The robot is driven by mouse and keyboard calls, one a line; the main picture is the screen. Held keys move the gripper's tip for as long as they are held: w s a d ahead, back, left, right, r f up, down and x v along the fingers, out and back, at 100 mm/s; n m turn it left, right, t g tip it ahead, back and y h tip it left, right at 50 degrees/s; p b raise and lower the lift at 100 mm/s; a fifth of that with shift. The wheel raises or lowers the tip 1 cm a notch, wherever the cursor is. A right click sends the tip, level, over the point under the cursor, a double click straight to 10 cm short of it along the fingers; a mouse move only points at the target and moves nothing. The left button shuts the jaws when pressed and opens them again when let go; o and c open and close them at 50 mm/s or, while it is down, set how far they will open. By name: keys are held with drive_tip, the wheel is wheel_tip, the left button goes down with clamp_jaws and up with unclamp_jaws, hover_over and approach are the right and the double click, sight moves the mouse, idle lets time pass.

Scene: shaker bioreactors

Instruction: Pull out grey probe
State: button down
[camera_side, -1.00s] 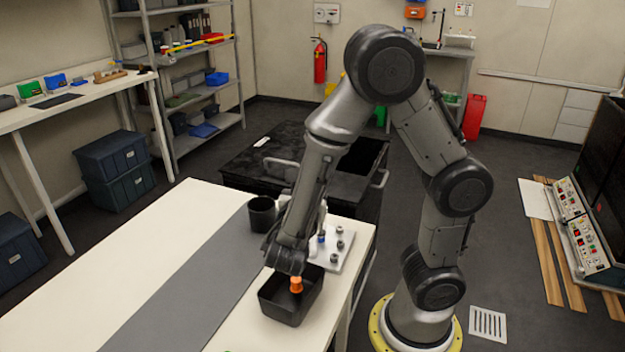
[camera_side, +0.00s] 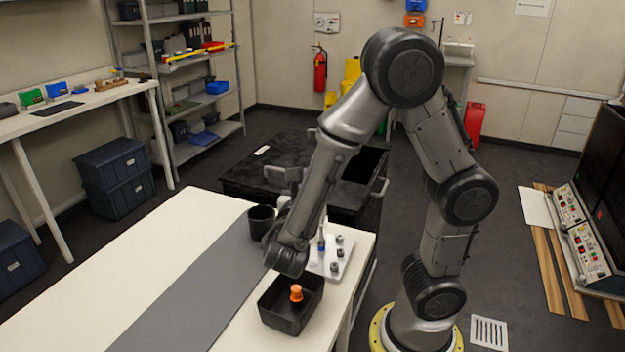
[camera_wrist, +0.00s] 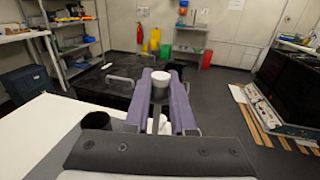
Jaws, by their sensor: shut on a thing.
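My gripper (camera_wrist: 164,82) has its two purple-grey fingers closed around a white-ended piece (camera_wrist: 160,77) in the wrist view. A dark grey stem shows behind it between the fingers. I cannot tell for certain whether this piece is the grey probe. In the side view my arm hides most of the gripper, near the black cup (camera_side: 260,222). A slim upright part with a blue band (camera_side: 321,243) stands by the light plate (camera_side: 326,264), which carries several grey round pieces (camera_side: 335,266). An orange piece (camera_side: 296,292) is in the black bin (camera_side: 290,320).
The cup also shows in the wrist view (camera_wrist: 96,121), left of the fingers. The white table (camera_side: 215,222) has a grey strip (camera_side: 190,290) and is clear on its left. A black cart (camera_side: 245,180) with handles stands behind the table.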

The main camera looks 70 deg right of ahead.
drive_tip(key=shift+r, duration=1.5)
